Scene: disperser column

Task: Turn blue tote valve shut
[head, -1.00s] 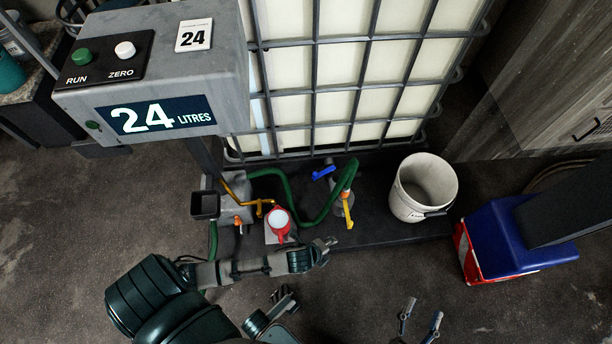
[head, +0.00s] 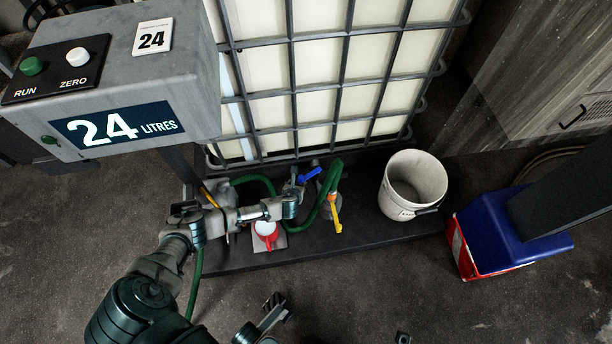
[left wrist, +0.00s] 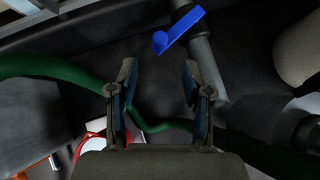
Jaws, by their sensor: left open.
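The blue valve handle (head: 309,175) sits low in front of the caged tote (head: 300,85). It lies slanted, its right end higher in the picture. My left gripper (head: 297,188) is beside it, just to its lower left; contact cannot be made out in the head view. In the left wrist view the blue handle (left wrist: 180,32) is on a grey pipe, beyond the open fingers (left wrist: 159,70) and apart from them. Nothing is between the fingers.
A green hose (head: 325,195) loops close right of the gripper, beside a yellow handle (head: 335,212). A white bucket (head: 413,186) and a blue-and-red box (head: 500,235) are to the right. The display box (head: 110,75) is upper left.

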